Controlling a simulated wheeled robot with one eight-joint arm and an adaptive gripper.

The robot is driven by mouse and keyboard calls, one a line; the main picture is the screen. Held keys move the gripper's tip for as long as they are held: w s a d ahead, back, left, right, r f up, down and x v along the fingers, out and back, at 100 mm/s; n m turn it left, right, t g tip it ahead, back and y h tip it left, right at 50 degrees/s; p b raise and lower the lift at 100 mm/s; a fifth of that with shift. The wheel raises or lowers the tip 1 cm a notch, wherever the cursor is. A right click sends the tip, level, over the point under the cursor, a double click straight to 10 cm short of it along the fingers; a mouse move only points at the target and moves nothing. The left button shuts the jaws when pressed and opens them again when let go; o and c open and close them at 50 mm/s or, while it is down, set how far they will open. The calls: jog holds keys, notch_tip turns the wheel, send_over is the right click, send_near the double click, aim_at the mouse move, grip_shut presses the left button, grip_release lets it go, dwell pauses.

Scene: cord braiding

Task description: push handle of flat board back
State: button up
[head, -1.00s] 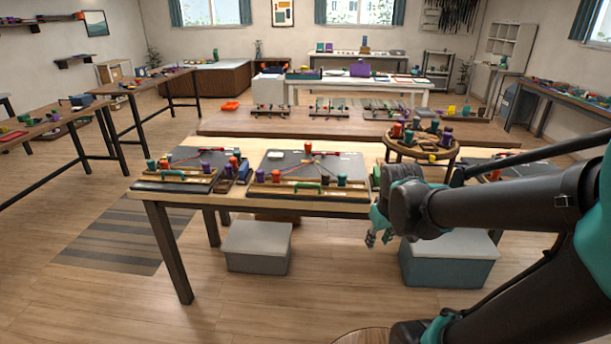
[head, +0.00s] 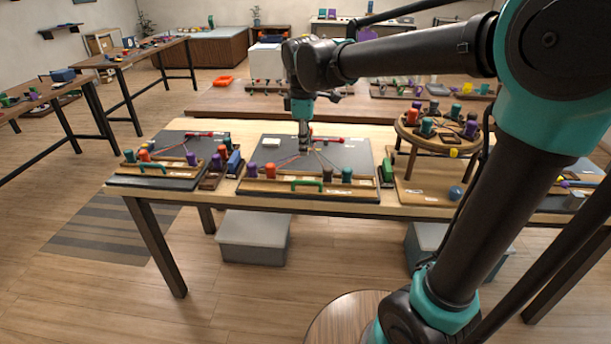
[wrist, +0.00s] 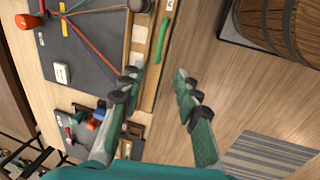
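A dark flat board (head: 265,151) with a wooden front strip lies on the near table. Its green handle (head: 307,185) is at the middle of the front edge. The handle also shows at the top of the wrist view (wrist: 162,40). Cords and colored spools, purple, orange and green, sit on the board. My gripper (head: 303,146) hangs pointing down over the board in the head view. In the wrist view my gripper (wrist: 160,80) has its two fingers apart with nothing between them. The handle lies beyond the fingertips, apart from them.
A second board with a green handle (head: 158,175) lies to the left on the same table. A round wooden stand with spools (head: 438,134) stands to the right. A grey box (head: 254,237) is under the table.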

aim_at(306, 181)
jog(key=w+f, duration=0.1)
jog(key=f, duration=0.3)
jog(key=w+f, duration=0.1)
jog(key=f, duration=0.9)
jog(key=shift+w+d+f, duration=0.1)
jog(key=shift+w, duration=0.3)
grip_shut()
